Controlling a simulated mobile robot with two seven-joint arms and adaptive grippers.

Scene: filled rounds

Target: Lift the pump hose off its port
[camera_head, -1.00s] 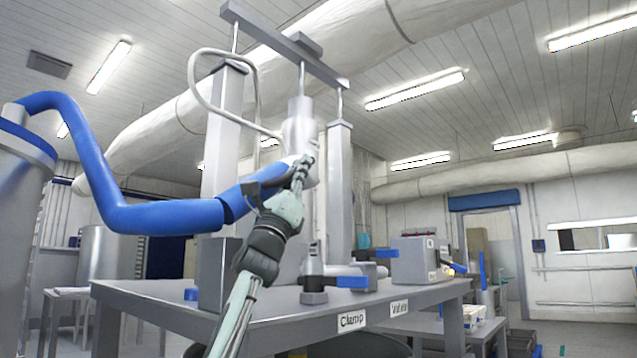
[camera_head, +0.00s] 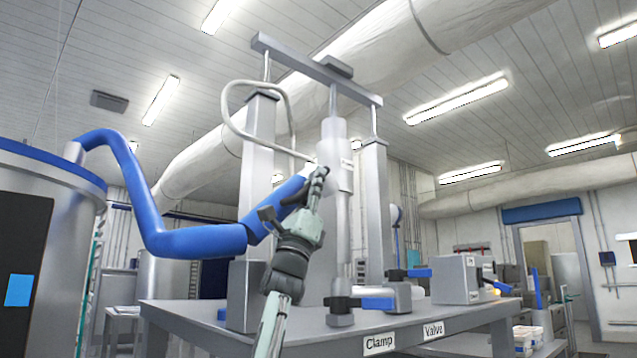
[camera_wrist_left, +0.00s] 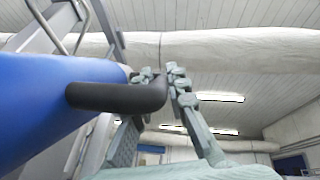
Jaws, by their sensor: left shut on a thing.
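The pump hose (camera_head: 190,240) is a thick blue tube that runs from a large drum at the left to the side of the grey pump cylinder (camera_head: 337,150). Its end meets or lies close to the pump's side; my fingers partly hide the port, so I cannot tell if there is a gap. My left gripper (camera_head: 317,184) is at the hose end, in front of the pump. In the left wrist view the blue hose (camera_wrist_left: 50,100) fills the left, and my left gripper (camera_wrist_left: 165,88) is shut on its black bent handle (camera_wrist_left: 105,97). My right gripper is not in view.
The pump frame stands on a grey table (camera_head: 410,325) labelled Clamp and Valve. Blue-handled valves (camera_head: 375,303) and a grey box (camera_head: 455,280) are to the right. The drum (camera_head: 75,160) stands at the left. A thin looped pipe (camera_head: 226,112) rises above the hose.

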